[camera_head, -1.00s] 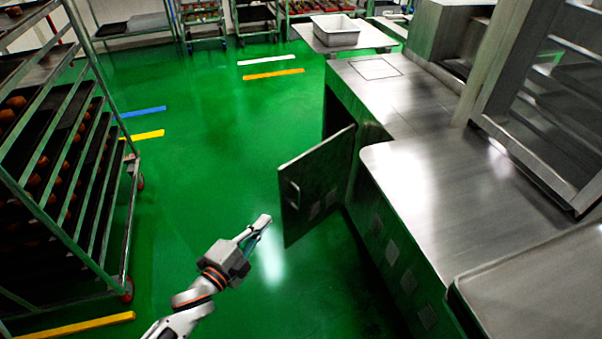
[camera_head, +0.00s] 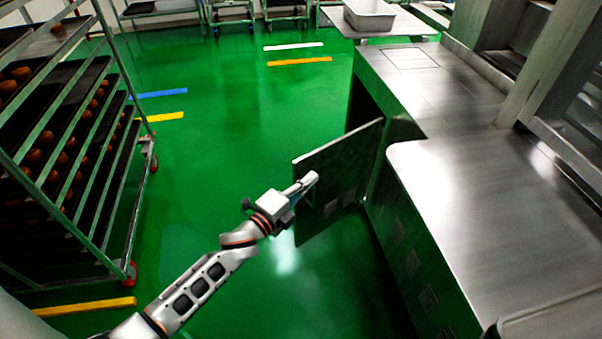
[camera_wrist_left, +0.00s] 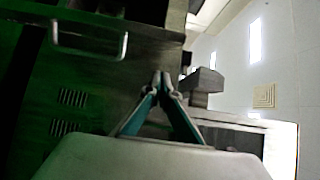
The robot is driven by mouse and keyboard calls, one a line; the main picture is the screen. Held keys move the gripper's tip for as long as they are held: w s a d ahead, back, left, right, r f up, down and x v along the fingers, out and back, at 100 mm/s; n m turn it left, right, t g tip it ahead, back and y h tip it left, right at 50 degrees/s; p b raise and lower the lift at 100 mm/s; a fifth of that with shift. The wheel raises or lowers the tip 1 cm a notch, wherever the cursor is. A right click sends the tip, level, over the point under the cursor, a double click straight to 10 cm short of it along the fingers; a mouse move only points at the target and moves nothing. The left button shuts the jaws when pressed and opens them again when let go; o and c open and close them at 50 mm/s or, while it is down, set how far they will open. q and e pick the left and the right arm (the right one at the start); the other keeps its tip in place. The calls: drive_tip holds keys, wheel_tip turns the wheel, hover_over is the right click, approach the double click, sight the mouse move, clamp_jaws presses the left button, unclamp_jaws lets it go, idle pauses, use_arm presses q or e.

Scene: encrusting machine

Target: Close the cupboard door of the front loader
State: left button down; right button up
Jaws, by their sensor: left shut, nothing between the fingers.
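The cupboard door (camera_head: 345,165) of the front loader (camera_head: 460,195) stands open, swung out from the steel cabinet over the green floor. Its free edge points left, and dark vents show low on its face. My left gripper (camera_head: 312,178) is shut and empty, in front of the door's near face; I cannot tell if it touches. The gripper covers the handle in the head view. In the left wrist view the door's handle (camera_wrist_left: 90,53) is upper left of my shut fingertips (camera_wrist_left: 162,78), with vents below it. My right gripper is out of view.
A tall rack (camera_head: 125,150) with trays of buns stands at the left. The steel worktop (camera_head: 425,90) runs along the right, with a grey bin (camera_head: 370,16) on a table beyond. The green floor (camera_head: 230,130) between is clear.

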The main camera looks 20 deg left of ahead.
sight(299, 173)
use_arm(q)
drive_tip(key=shift+w+a, duration=0.45)
drive_tip(key=shift+a, duration=0.4)
drive_tip(key=shift+w+a, duration=0.4)
drive_tip(key=shift+a, duration=0.45)
